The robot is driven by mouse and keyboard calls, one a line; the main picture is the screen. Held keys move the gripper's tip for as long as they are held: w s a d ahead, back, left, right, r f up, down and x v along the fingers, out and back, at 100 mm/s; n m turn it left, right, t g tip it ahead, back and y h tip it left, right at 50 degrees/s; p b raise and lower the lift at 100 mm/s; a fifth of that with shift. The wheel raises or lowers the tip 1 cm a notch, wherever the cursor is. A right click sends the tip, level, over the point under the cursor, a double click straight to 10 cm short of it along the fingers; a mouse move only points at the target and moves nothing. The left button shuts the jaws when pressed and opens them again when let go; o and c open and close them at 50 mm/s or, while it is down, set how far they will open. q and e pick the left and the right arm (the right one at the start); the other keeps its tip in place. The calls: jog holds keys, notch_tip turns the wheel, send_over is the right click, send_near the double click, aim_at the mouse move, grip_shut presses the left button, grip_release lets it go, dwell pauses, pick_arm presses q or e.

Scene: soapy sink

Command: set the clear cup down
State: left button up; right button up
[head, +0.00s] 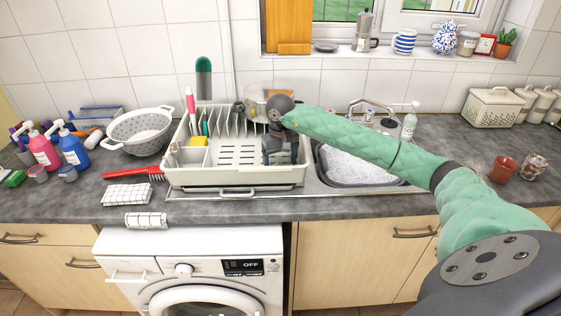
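My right arm reaches in from the right across the sink. Its dark gripper (279,156) points down into the right end of the white dish rack (235,177). The fingers are small and dark there, and I cannot tell whether they are open or shut. I cannot make out the clear cup for certain; the wrist and gripper hide part of the rack. A pale, rounded, see-through shape (258,97) shows behind my wrist, and I cannot tell what it is. My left gripper is not in view.
The sink (356,168) holds white suds. Left of the rack are a white colander (140,131), a red brush (132,174) and soap bottles (72,148). A terracotta pot (503,169) and a glass jar (533,167) stand at right. The front counter strip is mostly clear.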

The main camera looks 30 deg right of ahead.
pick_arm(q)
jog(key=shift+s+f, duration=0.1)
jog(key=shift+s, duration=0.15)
pick_arm(e)
jog(key=shift+o, duration=0.9)
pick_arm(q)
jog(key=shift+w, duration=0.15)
pick_arm(e)
jog(key=shift+r, duration=0.15)
jog(key=shift+r, duration=0.45)
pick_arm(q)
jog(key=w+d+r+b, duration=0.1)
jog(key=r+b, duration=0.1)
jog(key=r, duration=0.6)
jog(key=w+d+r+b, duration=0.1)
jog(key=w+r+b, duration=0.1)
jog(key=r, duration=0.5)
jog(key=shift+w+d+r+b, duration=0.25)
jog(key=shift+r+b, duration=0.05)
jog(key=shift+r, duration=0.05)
pick_arm(e)
notch_tip(320, 180, up, 11)
